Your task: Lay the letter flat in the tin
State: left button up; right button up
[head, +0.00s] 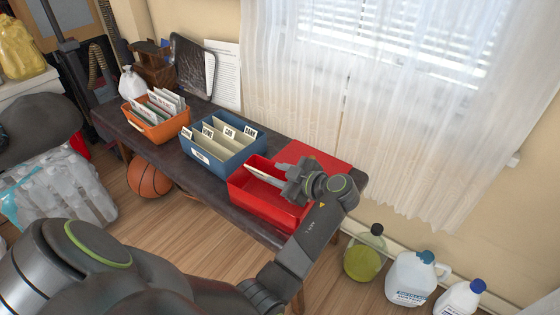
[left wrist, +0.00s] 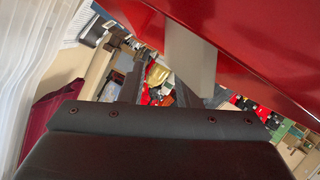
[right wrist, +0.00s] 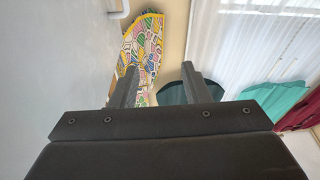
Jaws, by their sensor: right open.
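The red tin (head: 275,208) stands at the right end of the dark bench, with its red lid (head: 318,155) behind it. The white letter (head: 262,174) shows as a thin pale strip at the tin's opening, slanting down to the right towards my left gripper (head: 284,180). My left gripper is over the tin; its fingers show apart in the left wrist view (left wrist: 160,85). There the pale letter (left wrist: 190,58) overlaps the right-hand finger, below a red surface. Whether the letter touches the tin floor is hidden. My right gripper (right wrist: 160,88) is open and empty, away from the bench.
A blue box (head: 224,160) with tabbed dividers stands left of the tin, and an orange box (head: 158,130) with papers is further left. A curtained window is behind. Several jugs (head: 410,280) stand on the floor at right; a basketball (head: 149,177) lies below the bench.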

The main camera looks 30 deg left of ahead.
pick_arm(q)
notch_tip(320, 180, up, 5)
jog(key=shift+r+p, duration=0.1)
jog(key=shift+p, duration=0.55)
notch_tip(320, 180, up, 4)
jog(key=shift+r+p, duration=0.25)
jog(key=shift+p, duration=0.3)
pick_arm(e)
jog(key=s+f+g, duration=0.2)
jog(key=f+g, duration=0.3)
jog(key=f, duration=0.3)
jog(key=s+a+f+m+g+y, duration=0.1)
jog(key=s+f+g, duration=0.2)
jog(key=f+g, duration=0.2)
notch_tip(320, 180, down, 3)
jog(key=shift+s+a+r+g, duration=0.15)
jog(key=shift+s+g, duration=0.15)
jog(key=shift+s, duration=0.05)
